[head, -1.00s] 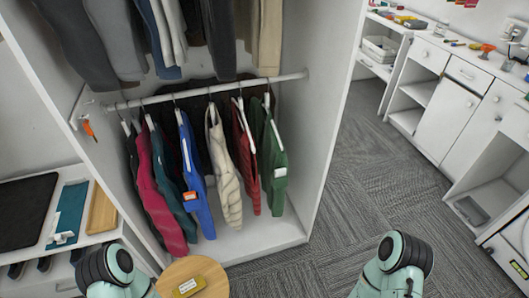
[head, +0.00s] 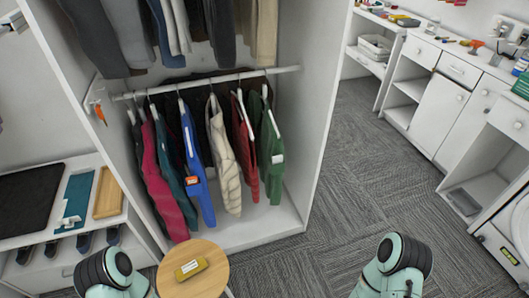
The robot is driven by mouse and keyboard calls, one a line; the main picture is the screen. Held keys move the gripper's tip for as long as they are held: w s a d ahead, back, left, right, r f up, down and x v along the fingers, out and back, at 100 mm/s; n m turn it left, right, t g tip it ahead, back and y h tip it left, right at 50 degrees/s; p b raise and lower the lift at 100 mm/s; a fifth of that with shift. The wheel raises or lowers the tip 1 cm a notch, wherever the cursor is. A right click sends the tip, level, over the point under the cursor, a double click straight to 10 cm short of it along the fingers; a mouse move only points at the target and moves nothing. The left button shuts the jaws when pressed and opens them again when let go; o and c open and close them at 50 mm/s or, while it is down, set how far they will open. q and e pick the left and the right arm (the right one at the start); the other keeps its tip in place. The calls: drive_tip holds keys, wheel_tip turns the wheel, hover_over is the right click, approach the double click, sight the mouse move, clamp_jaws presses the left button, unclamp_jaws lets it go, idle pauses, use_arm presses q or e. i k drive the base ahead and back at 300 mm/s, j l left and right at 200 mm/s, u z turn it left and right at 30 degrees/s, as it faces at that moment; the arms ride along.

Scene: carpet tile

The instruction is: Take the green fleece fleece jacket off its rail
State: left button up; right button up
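A green jacket (head: 270,157) hangs at the right end of the lower rail (head: 215,83) in an open white wardrobe. It is on a white hanger and has a pale tag near its lower part. A red jacket (head: 246,160) hangs just left of it. Only upper parts of my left arm and my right arm show at the bottom edge; both grippers are outside the picture.
Cream, blue, teal and crimson garments hang further left on the same rail. A round wooden table (head: 207,276) with a yellow item (head: 191,268) stands in front of the wardrobe. A low shelf unit (head: 75,245) is at left, white cabinets (head: 447,112) at right. Carpet (head: 330,215) right of the wardrobe is clear.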

sight(268, 140)
drive_tip(key=k+u, duration=0.2)
drive_tip(key=u, duration=0.25)
drive_tip(key=k+j+u, duration=0.1)
drive_tip(key=u, duration=0.35)
drive_tip(key=l+u, duration=0.25)
drive_tip(key=u, duration=0.2)
drive_tip(key=i+l+u, duration=0.1)
drive_tip(key=l+u, duration=0.2)
drive_tip(key=u, duration=0.2)
drive_tip(key=l, duration=0.55)
drive_tip(key=i+l, duration=0.1)
drive_tip(key=l, duration=0.4)
